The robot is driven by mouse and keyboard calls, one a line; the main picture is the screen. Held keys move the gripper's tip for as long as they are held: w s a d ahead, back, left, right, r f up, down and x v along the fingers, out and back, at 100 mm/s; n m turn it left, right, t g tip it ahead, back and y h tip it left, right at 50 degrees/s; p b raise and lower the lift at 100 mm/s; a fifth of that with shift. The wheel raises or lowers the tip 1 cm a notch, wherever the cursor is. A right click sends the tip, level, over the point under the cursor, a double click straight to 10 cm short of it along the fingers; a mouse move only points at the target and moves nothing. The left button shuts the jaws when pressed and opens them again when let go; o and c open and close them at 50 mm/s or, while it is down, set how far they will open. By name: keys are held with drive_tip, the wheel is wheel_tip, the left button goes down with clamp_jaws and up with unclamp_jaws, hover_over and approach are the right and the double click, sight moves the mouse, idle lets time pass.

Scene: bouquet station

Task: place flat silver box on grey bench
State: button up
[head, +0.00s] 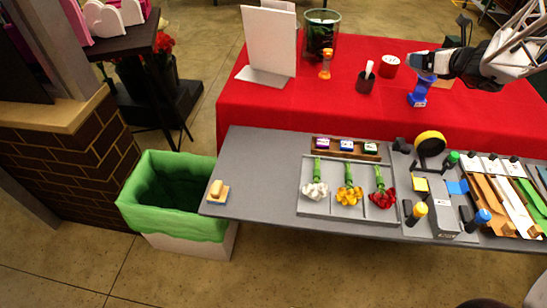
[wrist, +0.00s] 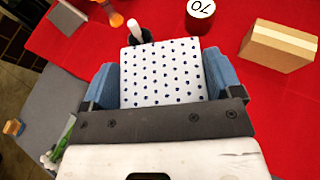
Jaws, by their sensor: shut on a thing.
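My gripper (head: 420,72) is above the red-covered table, behind the grey bench (head: 255,165). In the wrist view its two blue fingers (wrist: 160,82) are shut on a flat box (wrist: 160,70). The box's visible face is pale, almost white, with rows of dark blue dots; I see no plain silver face. In the head view the box is small and hard to make out beside the hand. The grey bench also shows at the left in the wrist view (wrist: 40,105).
A red tin (head: 390,62), a dark mortar (head: 365,84) and an orange item (head: 325,66) stand nearby. Flowers on a tray (head: 315,203) and tools occupy the bench; its left part is mostly clear.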

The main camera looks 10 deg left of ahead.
drive_tip(key=s+a+n+g+y, duration=0.1)
drive_tip(key=s+a+n+y, duration=0.15)
drive_tip(key=a, duration=0.85)
drive_tip(key=s+a+n+g+y, duration=0.1)
drive_tip(key=s+a+g, duration=0.15)
drive_tip(key=a, duration=0.85)
drive_tip(key=n+g+y, duration=0.2)
drive_tip(key=n+g, duration=0.1)
drive_tip(key=n, duration=0.1)
hover_over(273, 158)
wheel_tip(273, 158, down, 15)
drive_tip(key=shift+f+y, duration=0.15)
drive_tip(key=shift+y, duration=0.1)
drive_tip(key=shift+f, duration=2.85)
drive_tip(key=shift+f, duration=2.05)
drive_tip(key=shift+f, duration=0.15)
